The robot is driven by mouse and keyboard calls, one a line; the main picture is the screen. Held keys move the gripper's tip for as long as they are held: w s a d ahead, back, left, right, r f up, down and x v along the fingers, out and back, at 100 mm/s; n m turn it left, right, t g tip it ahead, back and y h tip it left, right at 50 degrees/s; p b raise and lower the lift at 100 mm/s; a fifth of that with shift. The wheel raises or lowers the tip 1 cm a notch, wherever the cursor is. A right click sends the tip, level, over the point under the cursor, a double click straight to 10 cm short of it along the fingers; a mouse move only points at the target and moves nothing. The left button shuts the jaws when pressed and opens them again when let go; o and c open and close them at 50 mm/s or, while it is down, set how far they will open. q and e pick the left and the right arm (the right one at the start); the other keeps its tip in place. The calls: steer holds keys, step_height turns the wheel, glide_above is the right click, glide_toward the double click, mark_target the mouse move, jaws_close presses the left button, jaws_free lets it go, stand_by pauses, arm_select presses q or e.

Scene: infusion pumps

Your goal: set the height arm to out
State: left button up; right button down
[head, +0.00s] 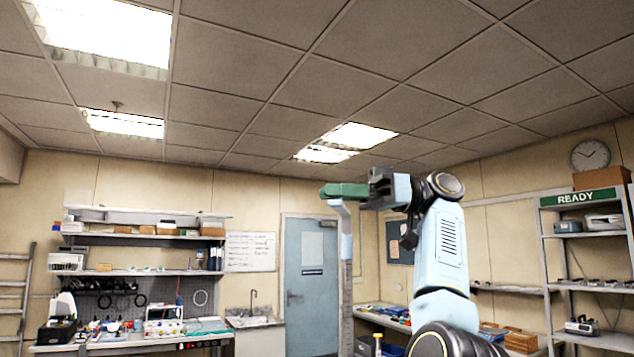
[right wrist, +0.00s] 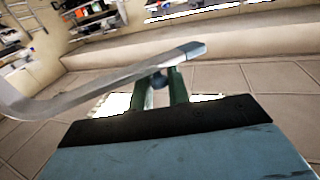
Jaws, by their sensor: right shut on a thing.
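The height arm (head: 346,275) is a grey metal bar that stands upright in the head view and bends near its top. In the right wrist view the bar (right wrist: 95,94) runs from the left to a blue-grey end at the upper middle. My right gripper (head: 343,190) has green fingers and reaches in from the right at the top of the bar. In the right wrist view my right gripper (right wrist: 159,80) is shut on a small dark rounded part at the bar's underside. The fingers partly hide this part. The bar's lower end is out of view. My left gripper is not in view.
A workbench (head: 140,338) with shelves and tools stands at the back left. A blue door (head: 311,285) is at the back. A rack with a READY sign (head: 587,197) stands at the right. The space around the top of the bar is clear.

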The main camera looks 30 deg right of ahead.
steer(key=shift+s+d+r+n+g+y+p, duration=0.1)
steer(key=shift+s+d+n+g+y+p, duration=0.15)
steer(key=shift+d+n+g, duration=0.35)
steer(key=shift+s+d+n+g+y+p, duration=0.15)
steer(key=shift+s+d+n+g, duration=0.2)
steer(key=shift+g, duration=0.6)
steer(key=shift+s+d+r+n+g+y+p, duration=0.1)
steer(key=shift+s+d+n+g+y+p, duration=0.15)
steer(key=shift+n+g, duration=0.4)
steer(key=shift+s+d+f+g, duration=0.1)
steer(key=shift+g, duration=0.2)
steer(key=c, duration=1.5)
jaws_free()
